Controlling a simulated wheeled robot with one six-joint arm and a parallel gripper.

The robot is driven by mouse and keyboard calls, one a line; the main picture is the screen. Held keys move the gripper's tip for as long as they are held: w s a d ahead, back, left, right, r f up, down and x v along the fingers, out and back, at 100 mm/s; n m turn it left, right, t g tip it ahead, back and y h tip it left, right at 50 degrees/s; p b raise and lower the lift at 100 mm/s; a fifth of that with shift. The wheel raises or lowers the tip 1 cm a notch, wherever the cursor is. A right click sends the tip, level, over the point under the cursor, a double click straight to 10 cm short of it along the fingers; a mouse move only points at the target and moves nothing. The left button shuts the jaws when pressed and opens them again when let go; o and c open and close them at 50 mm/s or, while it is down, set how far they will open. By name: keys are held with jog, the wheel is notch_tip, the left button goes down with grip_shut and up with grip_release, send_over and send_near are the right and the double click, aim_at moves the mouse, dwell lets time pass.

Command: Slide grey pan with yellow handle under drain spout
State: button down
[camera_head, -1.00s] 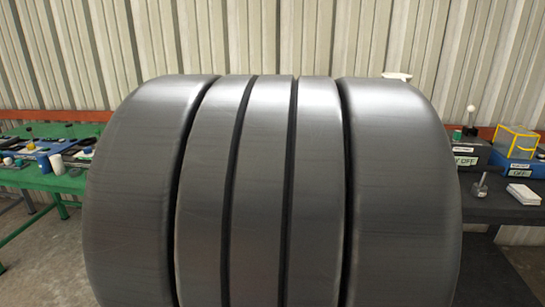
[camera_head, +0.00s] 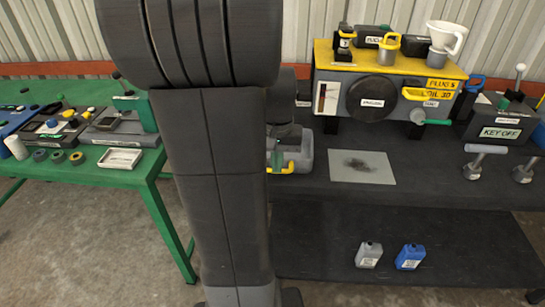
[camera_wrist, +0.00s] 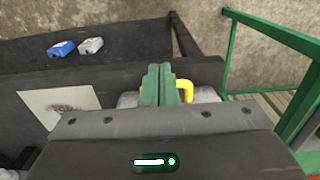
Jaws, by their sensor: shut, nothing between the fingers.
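The grey pan (camera_head: 302,150) stands on the dark bench just right of my arm, which hides part of it. Its yellow handle (camera_head: 281,170) is at the near side. In the wrist view the pan (camera_wrist: 207,95) shows on both sides of my green fingers, with the yellow handle (camera_wrist: 187,91) just right of them. My gripper (camera_wrist: 159,82) is shut and empty, over or at the pan; contact is unclear. A drain fitting with a green lever (camera_head: 420,118) sits low on the front right of the yellow-topped engine box (camera_head: 337,97). The pan is left of it.
A stained pale sheet (camera_head: 362,168) lies flat on the bench between the pan and the fitting's side. Grey-headed tools (camera_head: 484,160) stand at right. Two bottles (camera_head: 410,257) are on the lower shelf. A green table (camera_head: 160,160) is at left.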

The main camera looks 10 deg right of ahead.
jog(key=w+d+f, duration=0.1)
jog(key=w+f, duration=0.3)
jog(key=f, duration=0.4)
jog(key=shift+p, duration=0.4)
jog(key=shift+d, duration=0.1)
jog(key=w+d, duration=0.1)
jog(key=w, duration=0.3)
jog(key=w+d+p, duration=0.1)
jog(key=w, duration=0.4)
jog(key=w+d, duration=0.2)
jog(key=w, duration=0.3)
jog(key=shift+w+p, duration=0.15)
jog(key=shift+p, duration=0.15)
jog(key=shift+w+d+r, duration=0.1)
jog(key=shift+w, duration=0.15)
jog(key=shift+w+d, duration=0.15)
jog(key=shift+w, duration=0.4)
jog(key=shift+s, duration=0.1)
